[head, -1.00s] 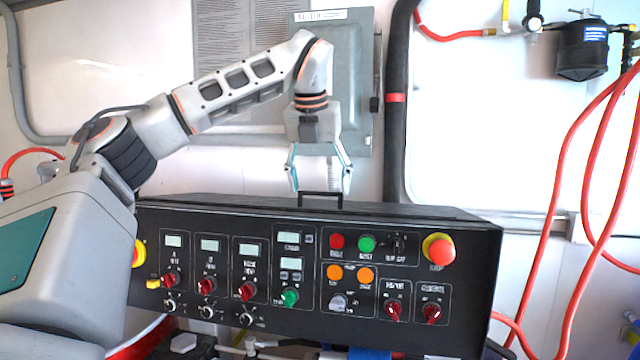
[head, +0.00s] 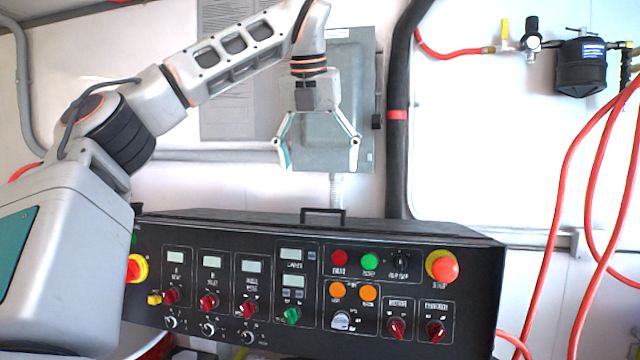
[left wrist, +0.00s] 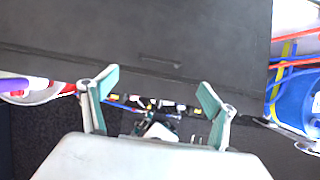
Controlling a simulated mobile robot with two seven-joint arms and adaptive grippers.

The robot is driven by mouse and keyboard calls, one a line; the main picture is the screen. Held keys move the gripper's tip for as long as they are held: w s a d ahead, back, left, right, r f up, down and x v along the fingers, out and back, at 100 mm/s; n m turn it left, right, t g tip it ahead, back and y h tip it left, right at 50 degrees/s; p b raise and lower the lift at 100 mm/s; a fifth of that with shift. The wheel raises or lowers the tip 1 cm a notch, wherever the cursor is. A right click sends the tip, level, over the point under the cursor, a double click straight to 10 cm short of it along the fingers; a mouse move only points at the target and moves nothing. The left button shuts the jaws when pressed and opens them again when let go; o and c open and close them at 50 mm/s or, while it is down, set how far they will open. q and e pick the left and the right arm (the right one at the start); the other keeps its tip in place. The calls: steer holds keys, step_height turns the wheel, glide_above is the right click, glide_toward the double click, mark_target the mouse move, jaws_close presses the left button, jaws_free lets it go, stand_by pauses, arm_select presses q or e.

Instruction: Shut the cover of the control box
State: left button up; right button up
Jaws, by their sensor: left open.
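The control box (head: 225,325) is black, with a sloped front panel of knobs, buttons and small displays. Its black cover (head: 410,222) lies along the top, with no clear gap visible at its front edge. A dark bar handle (head: 323,210) stands on the cover near its middle. In the left wrist view the cover (left wrist: 90,35) is a broad dark surface with the handle (left wrist: 160,61) ahead of the fingers. My left gripper (head: 318,162) is open and empty, pointing down above the handle and apart from it. Its open fingers also show in the left wrist view (left wrist: 158,88). My right gripper is not visible.
A grey wall box (head: 350,100) and a thick black pipe (head: 397,160) are behind the gripper. Red hoses (head: 565,200) hang at the right. A red emergency button (head: 445,268) sticks out at the panel's right. The air above the cover's right half is clear.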

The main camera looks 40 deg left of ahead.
arm_select(q)
steer(key=shift+v, duration=1.35)
